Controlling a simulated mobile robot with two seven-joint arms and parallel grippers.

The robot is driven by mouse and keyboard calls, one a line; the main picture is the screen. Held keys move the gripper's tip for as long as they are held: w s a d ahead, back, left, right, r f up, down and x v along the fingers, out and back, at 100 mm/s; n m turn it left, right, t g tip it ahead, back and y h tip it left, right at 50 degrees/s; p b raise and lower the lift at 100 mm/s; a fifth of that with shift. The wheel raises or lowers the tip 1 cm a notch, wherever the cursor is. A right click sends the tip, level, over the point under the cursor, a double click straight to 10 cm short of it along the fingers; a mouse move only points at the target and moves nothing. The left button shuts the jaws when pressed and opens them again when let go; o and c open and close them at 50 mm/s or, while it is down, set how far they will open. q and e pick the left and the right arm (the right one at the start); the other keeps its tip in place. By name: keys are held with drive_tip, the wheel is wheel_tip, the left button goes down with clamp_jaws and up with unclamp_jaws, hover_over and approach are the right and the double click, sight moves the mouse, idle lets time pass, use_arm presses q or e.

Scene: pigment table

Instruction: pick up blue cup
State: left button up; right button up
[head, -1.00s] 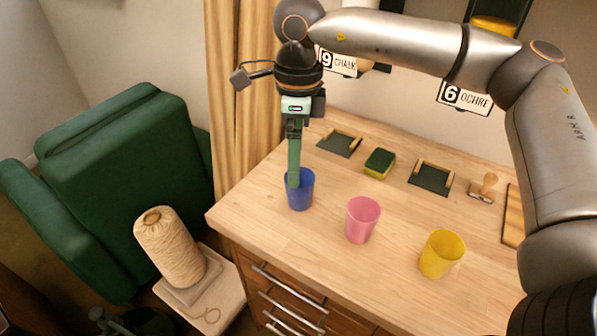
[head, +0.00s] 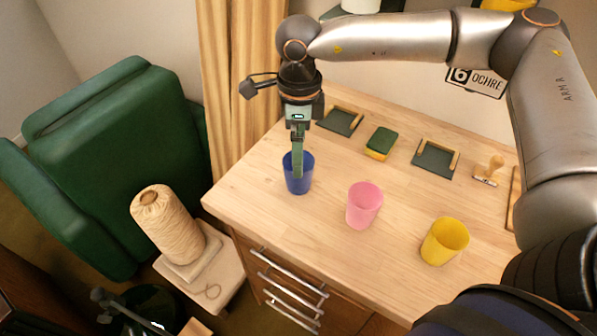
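The blue cup (head: 300,184) stands upright on the wooden table (head: 330,245), near its left edge. My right gripper (head: 298,172) reaches down over it from above. Its green finger overlaps the cup's rim and upper wall. The gripper is seen nearly edge-on, so I cannot tell whether the finger is inside the cup or in front of it, or whether the gripper is open or shut. The cup still rests on the table. The fingers of my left gripper are not in view.
A pink cup (head: 364,207) and a yellow cup (head: 443,243) stand to the right. Behind are a sponge (head: 380,142), two dark trays (head: 340,121) (head: 435,159) and a stamp (head: 489,171). A green armchair (head: 105,160) and a twine spool (head: 168,228) are left of the table.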

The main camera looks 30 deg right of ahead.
wheel_tip(320, 180, down, 4)
drive_tip(key=shift+a+f+p, duration=0.1)
drive_tip(key=shift+p, duration=0.2)
drive_tip(key=shift+s, duration=0.1)
drive_tip(key=shift+c, duration=0.4)
drive_tip(key=c, duration=1.1)
drive_tip(key=shift+r, duration=0.2)
